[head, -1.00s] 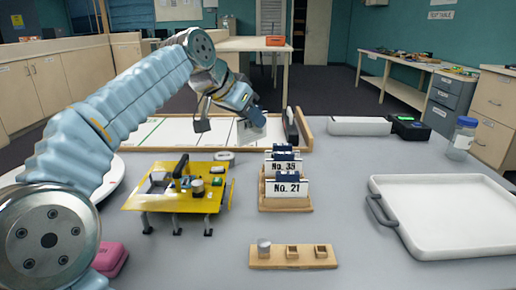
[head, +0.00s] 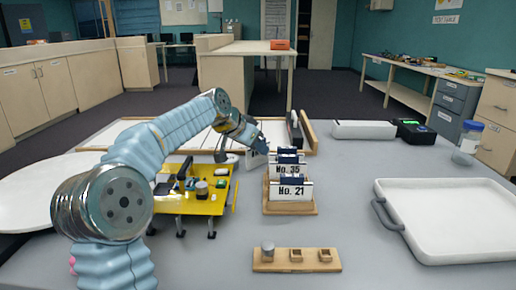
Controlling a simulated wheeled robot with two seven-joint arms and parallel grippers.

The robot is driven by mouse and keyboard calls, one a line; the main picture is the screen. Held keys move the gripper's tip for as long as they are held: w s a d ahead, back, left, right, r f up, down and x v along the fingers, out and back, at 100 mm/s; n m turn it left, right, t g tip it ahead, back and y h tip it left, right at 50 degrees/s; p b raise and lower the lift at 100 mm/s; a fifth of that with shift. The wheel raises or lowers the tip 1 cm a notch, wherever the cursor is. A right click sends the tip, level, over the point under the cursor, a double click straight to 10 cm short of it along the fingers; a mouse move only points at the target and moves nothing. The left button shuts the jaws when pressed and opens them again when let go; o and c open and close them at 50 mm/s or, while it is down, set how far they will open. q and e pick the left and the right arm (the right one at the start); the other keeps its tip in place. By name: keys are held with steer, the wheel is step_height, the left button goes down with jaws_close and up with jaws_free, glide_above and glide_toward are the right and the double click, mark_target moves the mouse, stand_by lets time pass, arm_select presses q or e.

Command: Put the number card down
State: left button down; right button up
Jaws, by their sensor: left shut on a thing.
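My left gripper (head: 258,146) is shut on a white number card (head: 256,159), low behind and just left of the card stand. Only a small part of the card shows, and its number cannot be read. I cannot tell whether the card touches anything below. The wooden card stand (head: 291,209) holds upright white cards with dark blue tops. The front card reads No. 21 (head: 291,193), and the one behind it seems to read No. 35 (head: 288,170). My right gripper is not in view.
A yellow legged platform (head: 190,205) stands left of the stand. A wood-framed white board (head: 170,137) lies behind. A wooden block (head: 282,266) with a metal cylinder (head: 267,250) is in front. A white tray (head: 450,220) lies right. Grey table between stand and tray is clear.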

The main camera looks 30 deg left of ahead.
arm_select(q)
steer(key=shift+f, duration=0.15)
steer(key=c, duration=1)
jaws_free()
steer(key=shift+c, duration=0.2)
